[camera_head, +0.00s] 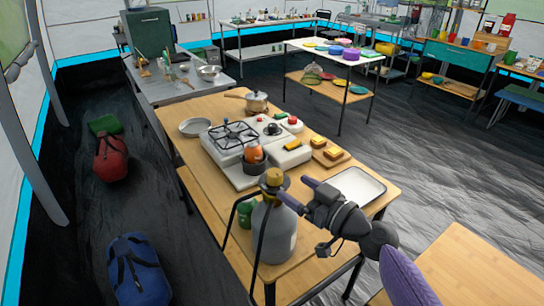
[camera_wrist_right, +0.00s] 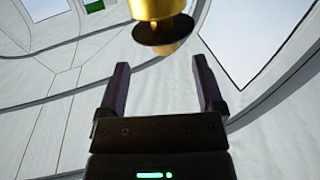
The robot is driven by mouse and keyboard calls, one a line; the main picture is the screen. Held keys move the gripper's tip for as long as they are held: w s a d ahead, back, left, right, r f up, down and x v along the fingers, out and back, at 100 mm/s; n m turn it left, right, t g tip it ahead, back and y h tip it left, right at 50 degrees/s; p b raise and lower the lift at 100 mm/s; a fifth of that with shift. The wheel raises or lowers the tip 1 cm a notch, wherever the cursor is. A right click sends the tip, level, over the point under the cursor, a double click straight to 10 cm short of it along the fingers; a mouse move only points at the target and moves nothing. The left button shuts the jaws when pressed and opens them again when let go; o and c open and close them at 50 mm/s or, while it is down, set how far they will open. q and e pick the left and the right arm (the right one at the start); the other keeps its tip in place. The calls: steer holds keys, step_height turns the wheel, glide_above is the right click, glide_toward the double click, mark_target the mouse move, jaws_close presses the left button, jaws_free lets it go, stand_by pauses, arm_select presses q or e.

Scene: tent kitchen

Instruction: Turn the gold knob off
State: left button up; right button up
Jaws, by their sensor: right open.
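The gold knob (camera_head: 272,178) tops a grey gas cylinder (camera_head: 274,235) standing on the lower front part of the wooden table. In the right wrist view the knob (camera_wrist_right: 158,10) shows at the top, with a dark disc under it, beyond the fingertips. My right gripper (camera_head: 292,190) reaches in from the right, its fingers close to the knob in the head view. In the wrist view my right gripper (camera_wrist_right: 159,75) is open, with nothing between its fingers. I cannot tell whether a finger touches the knob. My left gripper is in neither view.
A camping stove (camera_head: 232,138), a pot (camera_head: 257,102), a metal tray (camera_head: 357,187) and a bread board (camera_head: 330,155) are on the wooden table (camera_head: 205,107). A green can (camera_head: 245,213) stands beside the cylinder. A dark tube frame runs around the cylinder. Bags lie on the floor at left.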

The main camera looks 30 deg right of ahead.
mark_target(269, 172)
steer(key=x, duration=0.8)
steer(key=shift+s+a+r+p, duration=0.1)
steer(key=shift+a+p, duration=0.15)
steer(key=shift+p, duration=0.1)
jaws_close()
